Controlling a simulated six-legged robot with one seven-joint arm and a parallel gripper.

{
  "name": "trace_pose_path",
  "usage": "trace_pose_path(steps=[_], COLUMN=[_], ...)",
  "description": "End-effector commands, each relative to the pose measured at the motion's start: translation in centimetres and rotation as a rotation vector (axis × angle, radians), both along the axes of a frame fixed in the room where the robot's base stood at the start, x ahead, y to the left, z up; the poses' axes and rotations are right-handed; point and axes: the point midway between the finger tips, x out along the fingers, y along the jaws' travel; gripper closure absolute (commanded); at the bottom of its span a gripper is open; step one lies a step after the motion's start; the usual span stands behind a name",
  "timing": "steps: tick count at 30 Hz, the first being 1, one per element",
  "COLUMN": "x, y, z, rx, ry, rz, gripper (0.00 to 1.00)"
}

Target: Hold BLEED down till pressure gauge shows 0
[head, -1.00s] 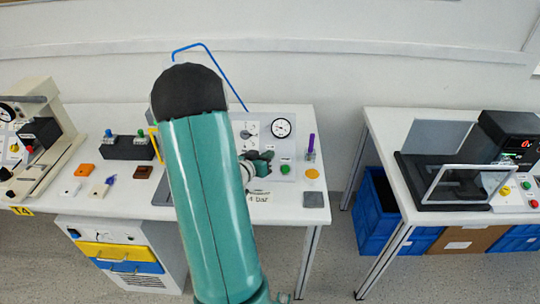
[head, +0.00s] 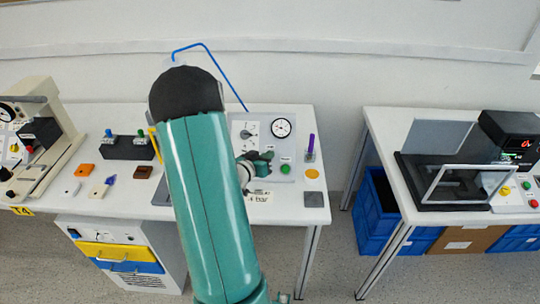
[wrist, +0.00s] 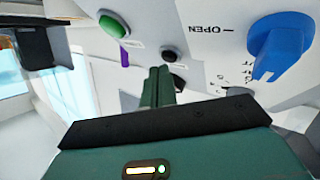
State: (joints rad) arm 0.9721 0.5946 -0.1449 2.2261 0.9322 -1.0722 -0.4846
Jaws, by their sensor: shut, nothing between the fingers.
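The pressure gauge (head: 281,128) is a white round dial on the grey panel (head: 240,121); its reading is too small to tell. My gripper (head: 267,157) is at the panel below the gauge, left of a green button (head: 285,169). In the wrist view my fingers (wrist: 160,80) are shut together and empty. Their tips point at a small black button (wrist: 171,54), very close to it; I cannot tell whether they touch. No BLEED label is readable. The green button (wrist: 113,25) and a blue knob (wrist: 279,44) marked OPEN flank it.
A black block (head: 125,147) and small parts are on the left. A second table (head: 380,125) stands across a gap.

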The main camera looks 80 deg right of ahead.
Motion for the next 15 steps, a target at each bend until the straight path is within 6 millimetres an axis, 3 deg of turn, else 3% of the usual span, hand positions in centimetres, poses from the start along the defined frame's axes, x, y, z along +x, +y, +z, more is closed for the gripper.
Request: trace_pose_path(steps=[15], x=[0.12], y=[-0.31], z=[-0.36], rx=[0.000], ry=[0.000], rz=[0.001], gripper=[1.00])
